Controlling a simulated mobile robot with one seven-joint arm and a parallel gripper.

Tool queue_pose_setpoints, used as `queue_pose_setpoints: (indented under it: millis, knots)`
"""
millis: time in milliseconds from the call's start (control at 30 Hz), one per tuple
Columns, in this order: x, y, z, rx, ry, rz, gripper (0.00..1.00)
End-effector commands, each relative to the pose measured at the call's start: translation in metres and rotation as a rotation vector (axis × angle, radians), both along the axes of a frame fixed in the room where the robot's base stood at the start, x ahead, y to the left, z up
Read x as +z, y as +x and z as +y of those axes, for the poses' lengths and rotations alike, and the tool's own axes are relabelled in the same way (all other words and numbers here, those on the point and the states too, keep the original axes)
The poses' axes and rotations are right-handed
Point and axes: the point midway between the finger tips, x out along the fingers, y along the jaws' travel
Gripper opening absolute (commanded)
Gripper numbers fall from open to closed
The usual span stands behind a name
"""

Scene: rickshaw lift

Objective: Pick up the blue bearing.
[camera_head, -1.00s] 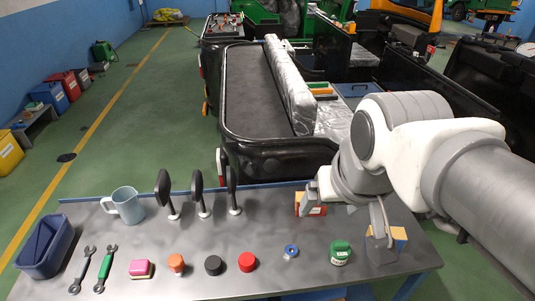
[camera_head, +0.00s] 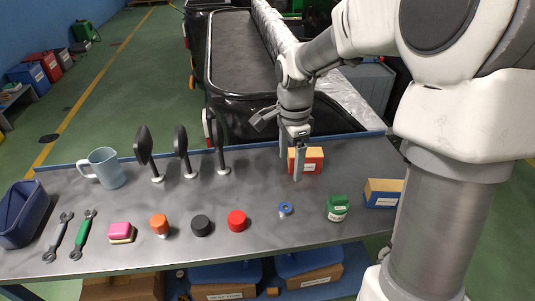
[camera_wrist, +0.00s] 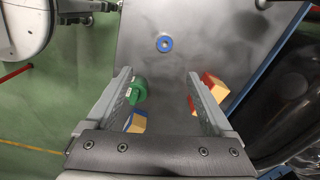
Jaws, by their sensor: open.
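In the wrist view the two spread fingers (camera_wrist: 160,78) point toward the bearing's side of the table.
A red box (camera_head: 312,160) and a blue-and-yellow box (camera_head: 383,193) are behind and right. Upright black mirrors (camera_head: 181,145) stand at the back left. The table around the bearing is clear.

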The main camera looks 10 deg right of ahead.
Motion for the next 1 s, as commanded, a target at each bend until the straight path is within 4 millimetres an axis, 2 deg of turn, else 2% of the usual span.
queue_pose_setpoints:
  millis: [267,600,700,1000]
  knots:
    - [-0.032,0.005,0.0,-0.07,0.012,0.018,0.87]
    - [-0.106,0.006,0.0,-0.066,0.014,0.016,0.87]
    - [-0.121,0.006,0.0,-0.066,0.013,0.015,0.87]
    - [-0.142,0.008,0.0,-0.066,0.012,0.014,0.87]
